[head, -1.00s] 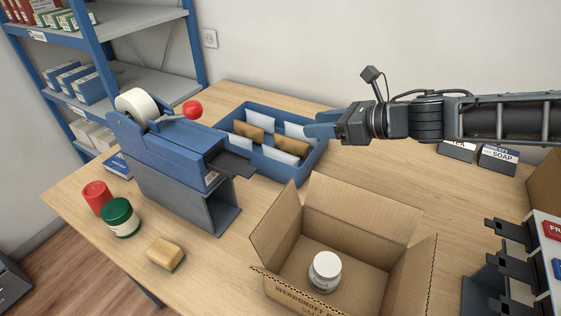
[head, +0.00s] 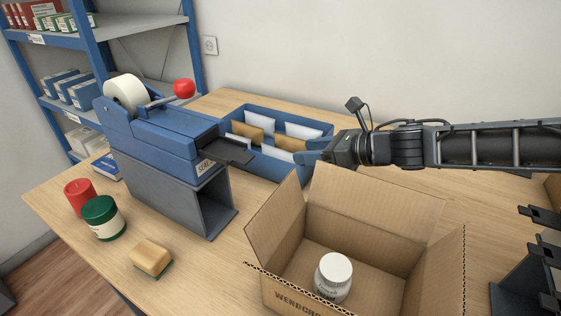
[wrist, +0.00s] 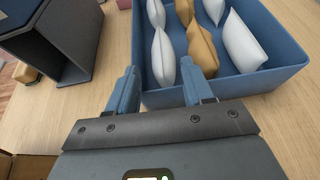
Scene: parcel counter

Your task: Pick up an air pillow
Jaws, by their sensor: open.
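A blue bin (head: 262,168) holds several white pillow-shaped packs, which look like the air pillows, and several tan ones. One white pillow (head: 303,131) stands at the back right of the bin; a tan pack (head: 290,143) is in front of it. In the wrist view, a white pillow (wrist: 163,56) stands near the bin's near wall (wrist: 240,87), just beyond the gap between my fingers. My gripper (wrist: 160,85) is open and empty, with its right finger over the near wall. In the head view, my gripper (head: 306,157) is at the bin's right end.
An open cardboard box (head: 385,225) with a white jar (head: 333,275) stands in front of my gripper. A blue tape sealer (head: 160,150) stands left of the bin.

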